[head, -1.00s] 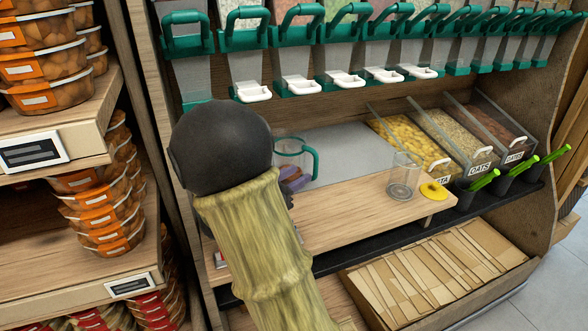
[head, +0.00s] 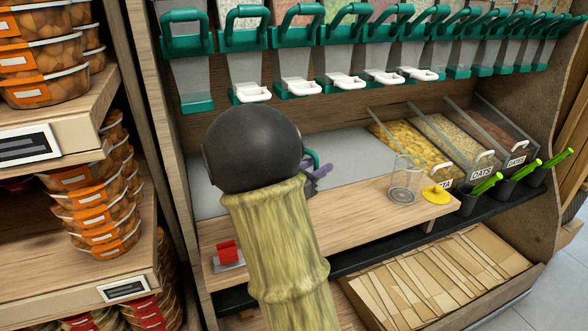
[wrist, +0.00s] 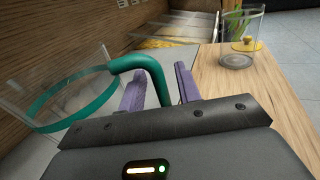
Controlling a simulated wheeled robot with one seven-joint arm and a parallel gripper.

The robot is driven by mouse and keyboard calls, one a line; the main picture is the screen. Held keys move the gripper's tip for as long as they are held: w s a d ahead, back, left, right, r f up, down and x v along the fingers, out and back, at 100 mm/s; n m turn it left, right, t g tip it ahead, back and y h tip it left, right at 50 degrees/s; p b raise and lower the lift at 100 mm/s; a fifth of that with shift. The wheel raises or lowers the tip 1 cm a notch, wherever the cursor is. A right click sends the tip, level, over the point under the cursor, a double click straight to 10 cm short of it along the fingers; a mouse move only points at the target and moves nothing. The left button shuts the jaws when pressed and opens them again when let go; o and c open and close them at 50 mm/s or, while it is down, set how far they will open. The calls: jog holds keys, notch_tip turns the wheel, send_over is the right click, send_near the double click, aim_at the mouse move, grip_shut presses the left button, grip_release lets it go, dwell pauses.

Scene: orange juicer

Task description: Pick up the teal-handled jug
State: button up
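The clear jug (wrist: 60,95) has a teal band and a teal handle (wrist: 150,62). In the wrist view it is at the left, with its handle reaching right between the two purple fingers of my gripper (wrist: 159,74). The fingers are apart, one on each side of the handle, with a gap visible on the left finger's side. Whether the right finger touches the handle is unclear. In the head view my arm hides most of the jug; only a bit of teal handle (head: 314,160) shows beside a purple finger (head: 321,171).
A clear empty cup (head: 404,180) and a yellow object (head: 436,193) stand to the right on the wooden counter (head: 350,215). A red item (head: 228,251) is at the front left. Teal-handled dispensers (head: 300,60) hang above; food bins (head: 450,145) are behind right.

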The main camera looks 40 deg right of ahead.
dwell(0.4)
grip_shut()
jog(key=shift+r, duration=0.2)
jog(key=shift+s+r+p, duration=0.15)
jog(key=shift+r+p, duration=0.05)
jog(key=shift+p, duration=0.2)
notch_tip(320, 180, up, 7)
jog(key=p, duration=0.4)
jog(key=shift+r, duration=0.1)
jog(key=s+d, duration=0.4)
jog(key=s, duration=0.5)
jog(key=s+d, duration=0.4)
jog(key=s, duration=0.4)
jog(key=shift+s+d+f, duration=0.3)
jog(key=shift+s+f, duration=0.1)
jog(key=shift+f, duration=0.05)
jog(key=shift+w, duration=0.1)
